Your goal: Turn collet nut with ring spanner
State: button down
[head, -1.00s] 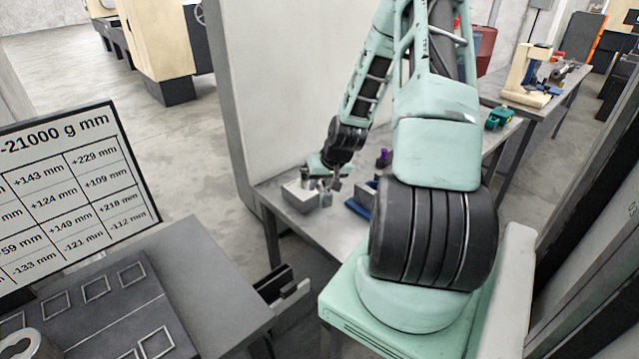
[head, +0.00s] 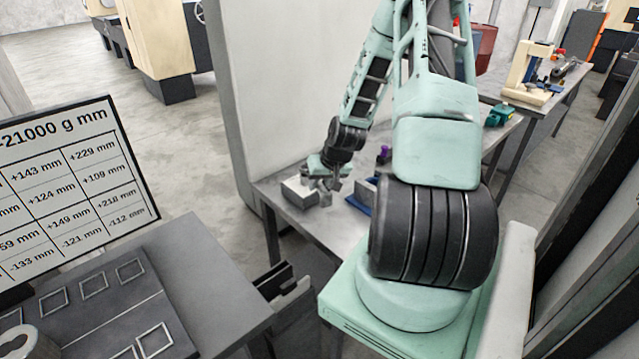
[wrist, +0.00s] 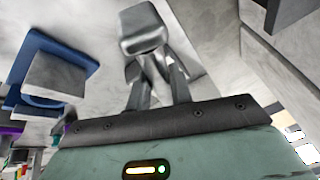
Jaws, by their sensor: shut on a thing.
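My gripper (wrist: 150,67) shows in the wrist view with its two grey fingers shut on a grey metal piece, which I take to be the ring spanner (wrist: 143,30). The spanner's ring end cannot be made out. In the head view my gripper (head: 334,184) is small, low over the grey table (head: 335,232), close to the right side of a light grey block (head: 299,191). The collet nut cannot be told apart from the small grey parts by the block.
A blue tray (wrist: 84,62) bearing a grey block (wrist: 55,76) lies to the left in the wrist view. A purple item (head: 384,152) stands behind it in the head view. A tall pale panel (head: 290,80) rises beside the table. The table front is clear.

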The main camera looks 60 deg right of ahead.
jog(key=shift+f+b, duration=0.3)
jog(key=shift+f, duration=0.15)
jog(key=shift+d, duration=0.1)
dwell(0.5)
jog(key=shift+s+d+n+y+p, duration=0.2)
jog(key=shift+s+d+n+p, duration=0.1)
jog(key=shift+d+n+p, duration=0.2)
jog(key=shift+s+d+n+y+p, duration=0.25)
jog(key=shift+d+n+p, duration=0.15)
jog(key=shift+d+n, duration=0.1)
jog(key=shift+s+d+n+y+p, duration=0.2)
jog(key=shift+d+n+p, duration=0.3)
jog(key=shift+d+p, duration=0.1)
jog(key=shift+s+d+n+y+p, duration=0.15)
jog(key=shift+d+n+p, duration=0.3)
jog(key=shift+n+p, duration=0.1)
